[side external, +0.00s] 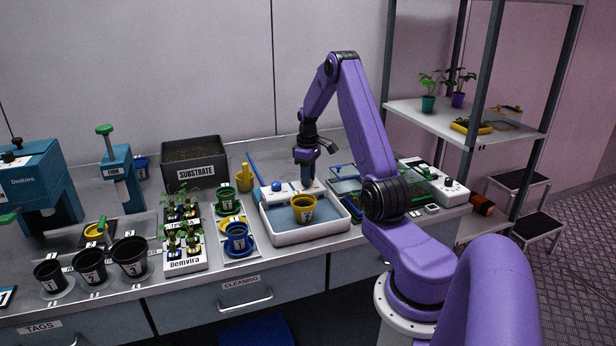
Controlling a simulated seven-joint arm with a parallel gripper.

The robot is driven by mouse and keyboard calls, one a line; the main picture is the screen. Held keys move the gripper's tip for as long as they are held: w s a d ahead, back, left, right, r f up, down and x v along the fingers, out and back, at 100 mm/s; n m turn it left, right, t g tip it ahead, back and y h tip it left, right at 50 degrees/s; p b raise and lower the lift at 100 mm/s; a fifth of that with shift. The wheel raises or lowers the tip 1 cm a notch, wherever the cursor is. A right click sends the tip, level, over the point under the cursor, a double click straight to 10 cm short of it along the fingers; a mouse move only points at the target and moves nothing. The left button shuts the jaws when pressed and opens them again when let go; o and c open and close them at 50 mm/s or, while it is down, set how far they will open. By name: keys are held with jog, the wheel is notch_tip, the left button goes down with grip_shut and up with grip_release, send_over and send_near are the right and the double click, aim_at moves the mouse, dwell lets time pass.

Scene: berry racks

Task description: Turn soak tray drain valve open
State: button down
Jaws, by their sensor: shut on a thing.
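The soak tray (335,232) is a white basin with bluish water on the bench, right of centre. A yellow pot (303,209) with a label stands in it. A white ledge (318,186) runs along the tray's back rim, with a blue knob (277,186) at its left. My gripper (307,187) points straight down at this ledge, just behind the pot. It is shut on what looks like the drain valve; the fingers hide the handle, so its turn angle cannot be told.
A black substrate bin (195,163), a yellow bottle (245,177), and a holder with green and blue pots (236,236) stand to the left. A glass-sided tray (345,176) and a white device (434,181) stand to the right. A shelf rack (465,121) rises beyond.

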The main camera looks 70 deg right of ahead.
jog(key=c, duration=0.9)
grip_release()
notch_tip(320, 180, up, 18)
jog(key=shift+f, duration=0.25)
